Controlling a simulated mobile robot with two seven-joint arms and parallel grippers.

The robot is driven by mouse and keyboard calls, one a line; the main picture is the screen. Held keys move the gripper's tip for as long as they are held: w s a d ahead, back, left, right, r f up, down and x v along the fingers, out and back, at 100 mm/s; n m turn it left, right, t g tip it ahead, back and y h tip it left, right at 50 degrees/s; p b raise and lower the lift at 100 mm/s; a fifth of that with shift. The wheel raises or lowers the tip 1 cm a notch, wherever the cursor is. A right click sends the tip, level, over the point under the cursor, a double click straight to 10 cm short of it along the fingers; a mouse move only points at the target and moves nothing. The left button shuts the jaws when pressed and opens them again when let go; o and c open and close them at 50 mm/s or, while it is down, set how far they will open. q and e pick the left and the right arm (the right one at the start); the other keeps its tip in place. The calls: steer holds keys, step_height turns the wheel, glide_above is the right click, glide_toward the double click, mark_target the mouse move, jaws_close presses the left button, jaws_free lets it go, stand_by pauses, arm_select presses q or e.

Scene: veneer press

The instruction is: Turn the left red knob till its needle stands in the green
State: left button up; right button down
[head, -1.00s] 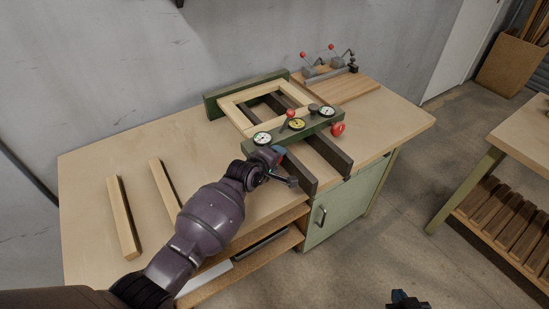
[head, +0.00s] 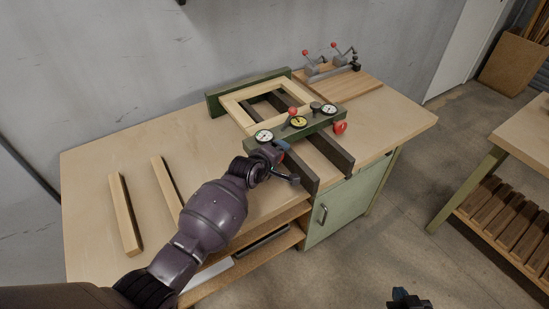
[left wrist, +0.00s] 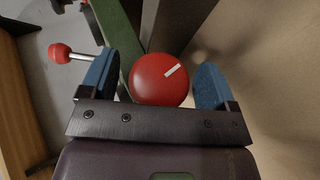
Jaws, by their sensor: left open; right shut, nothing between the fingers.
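The left red knob (left wrist: 160,80), with a white mark slanting up to the right, sits between the blue fingers of my left gripper (left wrist: 153,88) in the left wrist view. The fingers are open, with gaps beside the knob. In the head view my left gripper (head: 280,152) is at the near left end of the green press bar (head: 281,131) and hides this knob. The left white dial (head: 264,136) is just above it; its needle is too small to read. My right gripper (head: 402,297) is shut and empty at the bottom edge, away from the bench.
A red-ball lever (head: 293,110) stands close by. A pale wood frame (head: 237,110) lies behind. Two loose strips (head: 125,215) lie left on the bench.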

arm_select(q)
steer(key=shift+s, duration=0.1)
steer(key=v, duration=1)
steer(key=shift+s+r, duration=0.2)
steer(key=shift+s, duration=0.05)
steer(key=shift+a+f, duration=0.1)
steer(key=shift+a, duration=0.15)
